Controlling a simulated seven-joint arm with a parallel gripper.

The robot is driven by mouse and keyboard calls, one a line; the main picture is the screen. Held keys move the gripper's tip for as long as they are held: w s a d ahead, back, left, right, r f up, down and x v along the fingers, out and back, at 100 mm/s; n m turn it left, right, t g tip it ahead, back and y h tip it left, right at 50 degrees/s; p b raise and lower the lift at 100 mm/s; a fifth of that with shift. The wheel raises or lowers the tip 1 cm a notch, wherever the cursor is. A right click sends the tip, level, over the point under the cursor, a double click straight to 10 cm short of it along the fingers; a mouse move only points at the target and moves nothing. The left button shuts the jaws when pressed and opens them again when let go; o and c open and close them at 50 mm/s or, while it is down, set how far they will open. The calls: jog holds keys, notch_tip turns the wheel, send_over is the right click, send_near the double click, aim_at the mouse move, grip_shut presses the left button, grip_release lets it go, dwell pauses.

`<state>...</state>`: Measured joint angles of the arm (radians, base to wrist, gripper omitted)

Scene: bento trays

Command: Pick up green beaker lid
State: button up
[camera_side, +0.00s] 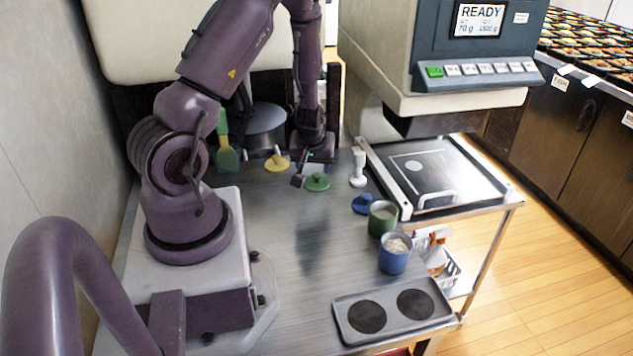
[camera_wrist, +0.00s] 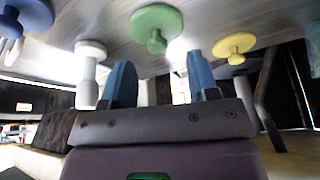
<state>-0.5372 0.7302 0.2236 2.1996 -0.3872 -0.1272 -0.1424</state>
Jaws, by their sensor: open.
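The green beaker lid (camera_side: 317,183), a flat disc with a knob, lies on the steel table. It also shows in the wrist view (camera_wrist: 157,22), at top centre, just beyond the gap between my fingers. My gripper (camera_wrist: 158,62) is open with nothing between its two blue fingers. In the side view my gripper (camera_side: 301,176) is low over the table beside the green lid, on its left. Whether a finger touches the lid I cannot tell.
A yellow lid (camera_side: 277,163) lies left of the green lid. A white stemmed object (camera_side: 358,170) and a blue lid (camera_side: 362,204) are to its right. A blue beaker (camera_side: 394,261), scale plate (camera_side: 425,175) and two-hole tray (camera_side: 390,325) stand further off. The table's middle is clear.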

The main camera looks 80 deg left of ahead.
aim_at(316, 174)
jog(key=x, duration=0.4)
jog(key=shift+w+a+f, duration=0.15)
jog(key=shift+w+f, duration=0.05)
jog(key=shift+w, duration=0.05)
jog(key=c, duration=1)
